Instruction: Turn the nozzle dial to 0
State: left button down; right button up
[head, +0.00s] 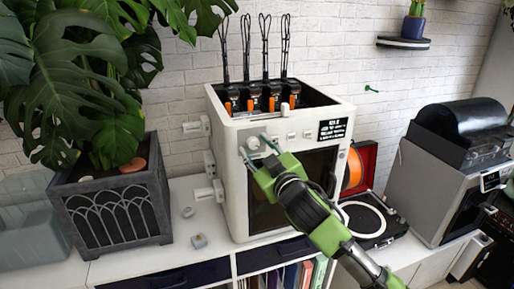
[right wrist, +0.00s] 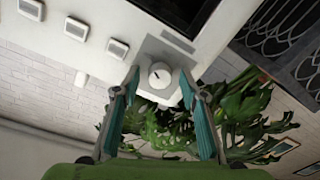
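The nozzle dial is a round white knob (right wrist: 161,75) with a small dark pointer mark, on the front panel of the white printer (head: 231,190). In the head view the dial (head: 253,143) sits at the panel's upper left. My right gripper (head: 257,156) reaches up to it, and its fingers are apart. In the right wrist view the open fingers (right wrist: 160,88) stand on either side of the dial, with gaps that look clear. I cannot read any numbers around the dial. My left gripper is not in view.
Several square buttons (right wrist: 117,47) line the panel beside the dial. A potted plant (head: 117,210) stands left of the printer. A record player (head: 372,220) and a grey machine (head: 440,185) stand to the right. Small items (head: 199,241) lie on the white cabinet top.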

jog(key=c, duration=1.1)
